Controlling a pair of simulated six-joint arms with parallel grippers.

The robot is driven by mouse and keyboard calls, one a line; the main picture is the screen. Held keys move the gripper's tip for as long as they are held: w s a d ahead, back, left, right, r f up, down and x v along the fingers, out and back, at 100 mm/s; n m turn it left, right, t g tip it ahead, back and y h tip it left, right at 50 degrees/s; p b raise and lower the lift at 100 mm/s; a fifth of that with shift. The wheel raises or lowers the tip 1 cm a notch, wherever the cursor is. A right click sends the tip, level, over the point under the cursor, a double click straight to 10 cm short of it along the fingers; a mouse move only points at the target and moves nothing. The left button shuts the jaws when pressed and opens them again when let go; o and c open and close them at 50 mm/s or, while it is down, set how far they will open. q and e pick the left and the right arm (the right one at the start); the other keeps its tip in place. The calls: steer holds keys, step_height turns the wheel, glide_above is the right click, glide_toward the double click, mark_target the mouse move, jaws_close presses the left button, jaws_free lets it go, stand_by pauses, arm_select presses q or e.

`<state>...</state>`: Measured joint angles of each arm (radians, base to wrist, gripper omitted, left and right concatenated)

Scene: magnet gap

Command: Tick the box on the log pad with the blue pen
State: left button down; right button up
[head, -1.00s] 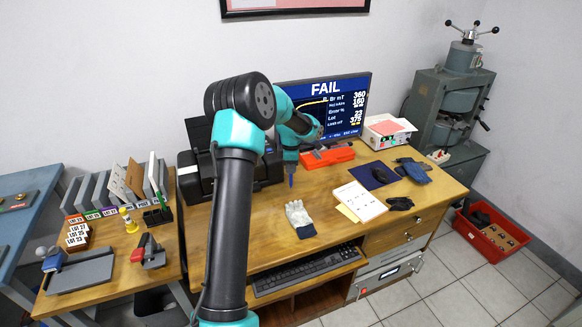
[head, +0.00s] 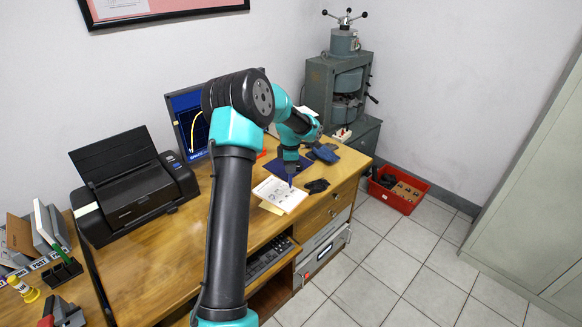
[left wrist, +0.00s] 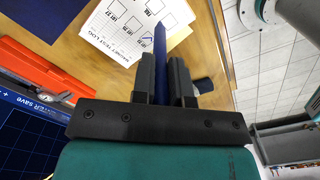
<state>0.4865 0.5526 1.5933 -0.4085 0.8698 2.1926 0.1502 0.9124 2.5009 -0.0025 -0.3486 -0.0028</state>
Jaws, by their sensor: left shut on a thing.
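The white log pad (head: 277,195) lies on the wooden desk. In the left wrist view the pad (left wrist: 118,42) shows its printed title and several square boxes. My left gripper (head: 290,168) is above the pad's far right part, shut on the blue pen (head: 290,181), which points down at the page. In the left wrist view the gripper (left wrist: 165,80) has the pen (left wrist: 160,50) between its fingers. A dark tick-like mark shows in the box beside the pen. I cannot tell whether the tip touches the paper. My right gripper is out of view.
A dark blue mat (head: 285,165) and a blue glove (head: 323,152) lie behind the pad. A small black item (head: 316,186) lies to its right. The monitor (head: 186,125) and printer (head: 133,185) stand further left. An orange case (left wrist: 40,80) shows in the left wrist view.

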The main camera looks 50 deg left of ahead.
mark_target(290, 184)
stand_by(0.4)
arm_select(q)
steer(key=shift+f, duration=2.6)
steer(key=shift+f, duration=0.4)
stand_by(0.4)
steer(key=shift+w+a, duration=0.35)
steer(key=shift+a, duration=0.1)
stand_by(1.3)
stand_by(0.4)
steer(key=shift+r, duration=3)
